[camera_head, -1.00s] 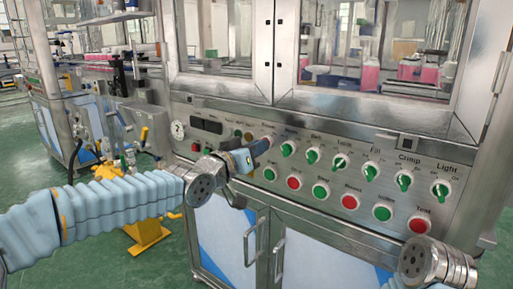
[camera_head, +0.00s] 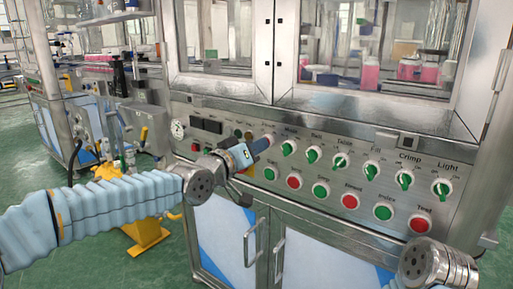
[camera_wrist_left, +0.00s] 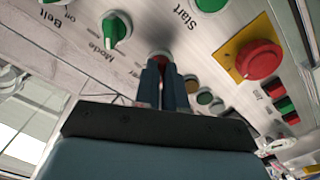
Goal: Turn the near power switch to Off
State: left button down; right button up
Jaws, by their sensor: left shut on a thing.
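The power switch (camera_wrist_left: 160,55) is at the fingertips of my left gripper (camera_wrist_left: 164,72) in the left wrist view. Only a small reddish part of it shows between and beyond the dark fingers. In the head view my left gripper (camera_head: 264,142) reaches the left end of the knob row on the steel control panel (camera_head: 330,200), and its fingers cover most of the switch. The fingers are shut on the switch. Which way it points cannot be read. My right gripper is out of view.
To the right of the switch runs a row of green knobs, starting with the Mode knob (camera_head: 288,147). Below them are green and red push buttons (camera_head: 294,181). A red emergency button (camera_wrist_left: 260,60) on a yellow plate is close by. Cabinet doors with handles (camera_head: 279,255) lie below.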

pick_arm(q)
jog(key=c, duration=1.2)
grip_release()
jog(key=shift+s+a, duration=0.1)
jog(key=p+v, duration=0.4)
jog(key=v, duration=0.9)
jog(key=shift+s+a+p, duration=0.15)
jog(key=shift+s+p, duration=0.1)
jog(key=shift+p, duration=0.05)
jog(key=shift+f, duration=0.1)
